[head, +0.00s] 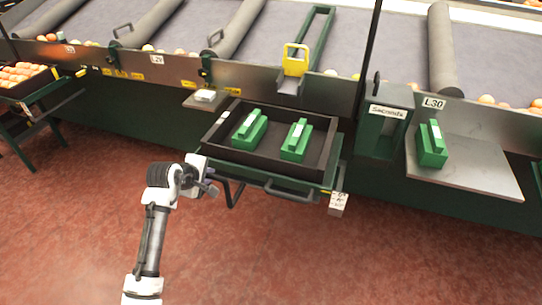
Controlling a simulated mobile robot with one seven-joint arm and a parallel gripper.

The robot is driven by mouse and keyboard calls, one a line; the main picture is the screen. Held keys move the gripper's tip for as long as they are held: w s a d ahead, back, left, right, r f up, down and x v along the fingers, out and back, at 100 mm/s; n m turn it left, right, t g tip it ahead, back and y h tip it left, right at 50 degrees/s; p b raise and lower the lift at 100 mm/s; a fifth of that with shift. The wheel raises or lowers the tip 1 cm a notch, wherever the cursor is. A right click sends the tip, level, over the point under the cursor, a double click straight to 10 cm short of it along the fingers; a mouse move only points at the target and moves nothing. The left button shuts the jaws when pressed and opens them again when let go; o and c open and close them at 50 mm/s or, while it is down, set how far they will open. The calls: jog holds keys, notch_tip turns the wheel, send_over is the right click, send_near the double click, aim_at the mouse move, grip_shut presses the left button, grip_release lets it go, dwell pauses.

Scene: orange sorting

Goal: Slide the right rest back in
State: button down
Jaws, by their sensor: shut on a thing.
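The rest that I take for the right one (318,192) is a dark green pull-out frame in the middle, jutting from under the sorting line. A black tray (330,140) stands on it. It holds two green blocks with handle-like tops, a left one (249,129) and a right one (296,140). A dark handle (289,189) shows on the front. My gripper (210,188) is at the front left corner of the rest, shut at a dark bar (232,192) there. My fingers are small and the exact contact is hard to see.
A crate of oranges (18,73) stands on a rest at far left. A grey shelf (478,165) with a green block (432,145) is at right, beside the green "Seconds" chute (383,125). A white tag (338,203) hangs at the rest's right corner. The red floor in front is clear.

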jog(key=shift+w+d+r+p, duration=0.1)
jog(key=shift+w+d+p, duration=0.2)
jog(key=shift+w, duration=0.35)
jog(key=shift+w+d+f+p, duration=0.15)
jog(key=shift+w+p, duration=0.2)
jog(key=shift+w, duration=0.35)
jog(key=shift+w+d+r+p, duration=0.15)
jog(key=shift+w+d+p, duration=0.15)
jog(key=shift+w, duration=0.35)
jog(key=c, duration=1)
grip_release()
notch_tip(320, 180, up, 7)
jog(key=p, duration=0.7)
